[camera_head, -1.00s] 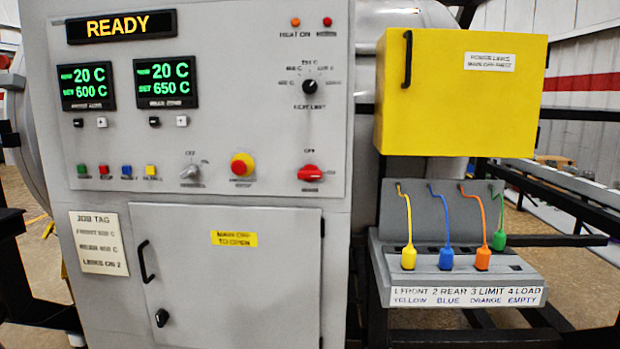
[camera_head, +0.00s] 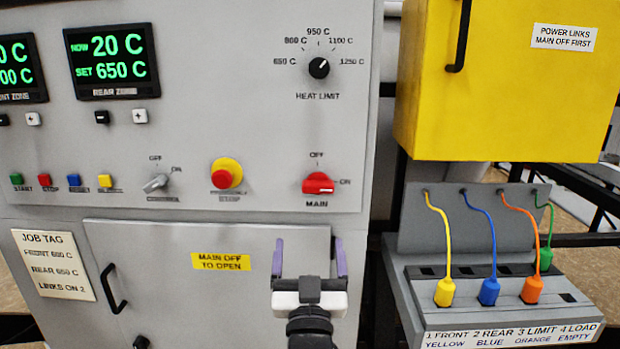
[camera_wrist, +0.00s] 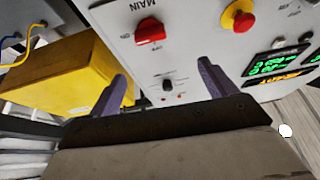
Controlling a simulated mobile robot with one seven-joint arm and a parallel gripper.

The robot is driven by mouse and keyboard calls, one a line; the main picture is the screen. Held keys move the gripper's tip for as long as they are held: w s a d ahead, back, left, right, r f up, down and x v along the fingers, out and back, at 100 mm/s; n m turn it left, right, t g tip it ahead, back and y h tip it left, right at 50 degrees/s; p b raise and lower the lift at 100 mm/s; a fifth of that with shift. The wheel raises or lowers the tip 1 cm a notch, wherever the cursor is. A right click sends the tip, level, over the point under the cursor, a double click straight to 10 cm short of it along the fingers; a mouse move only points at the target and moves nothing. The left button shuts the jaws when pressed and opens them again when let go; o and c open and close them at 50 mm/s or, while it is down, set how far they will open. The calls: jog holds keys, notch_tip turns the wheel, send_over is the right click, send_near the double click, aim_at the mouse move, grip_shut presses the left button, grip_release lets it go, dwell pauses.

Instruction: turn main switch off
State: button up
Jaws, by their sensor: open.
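The red MAIN switch (camera_head: 318,183) is a rotary knob on the grey panel, with OFF marked above it and ON to its right. Its handle lies roughly level, toward ON. The knob also shows in the wrist view (camera_wrist: 150,31), beyond my fingers and apart from them. My gripper (camera_head: 309,260) is open and empty, below the knob and in front of the cabinet door. Its two purple fingers also show in the wrist view (camera_wrist: 165,85).
A red and yellow stop button (camera_head: 226,174) and the grey CONTROL knob (camera_head: 156,183) sit left of the switch. The yellow power-links box (camera_head: 500,95) juts out at right, above the link tray (camera_head: 500,330) with coloured cables. A door handle (camera_head: 112,288) sticks out at lower left.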

aim_at(318, 193)
jog(key=shift+h, duration=0.4)
jog(key=x, duration=0.4)
jog(key=d+x, duration=0.1)
jog(key=x, duration=0.7)
jog(key=shift+w+d+f, duration=0.2)
jog(key=shift+w+f, duration=0.1)
jog(key=shift+w, duration=0.15)
jog(key=shift+p+x, duration=0.3)
jog(key=shift+x, duration=0.45)
jog(key=shift+w+f, duration=0.1)
jog(key=shift+f, duration=0.05)
jog(key=shift+c, duration=0.2)
jog(key=c, duration=0.9)
